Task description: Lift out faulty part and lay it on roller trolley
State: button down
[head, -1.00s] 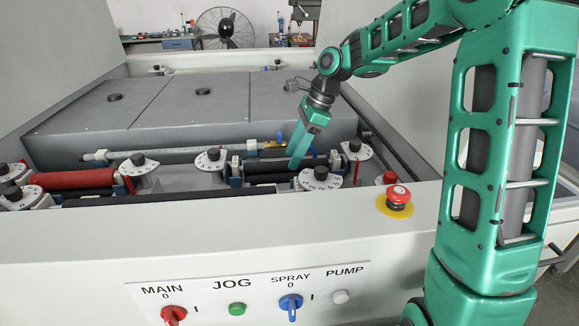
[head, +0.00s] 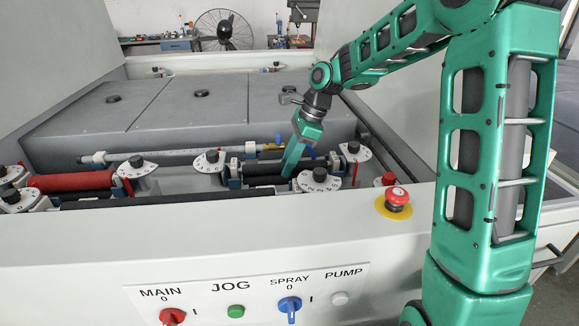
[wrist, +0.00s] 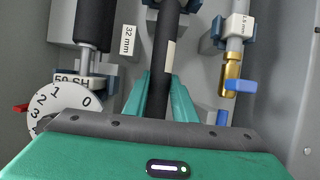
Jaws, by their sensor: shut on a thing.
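My gripper (head: 288,173) reaches down into the open machine bay. Its green fingers in the wrist view (wrist: 160,100) are shut around a slim dark roller (wrist: 162,55) with a pale band on it. The roller's far end is at a blue support block (wrist: 166,5); I cannot tell whether it is seated or lifted. In the head view this black roller (head: 262,167) lies between dial brackets, partly hidden by the fingers. No roller trolley can be clearly made out.
White dials (head: 319,180) stand close around my gripper. A longer dark roller (head: 165,199) runs in front, a red roller (head: 75,180) lies left, and a pipe with a blue valve (wrist: 240,86) runs behind. An emergency stop (head: 397,197) sits on the front ledge.

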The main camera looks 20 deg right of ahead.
notch_tip(320, 180, up, 16)
dwell(0.8)
jog(key=shift+w, duration=0.1)
dwell(0.3)
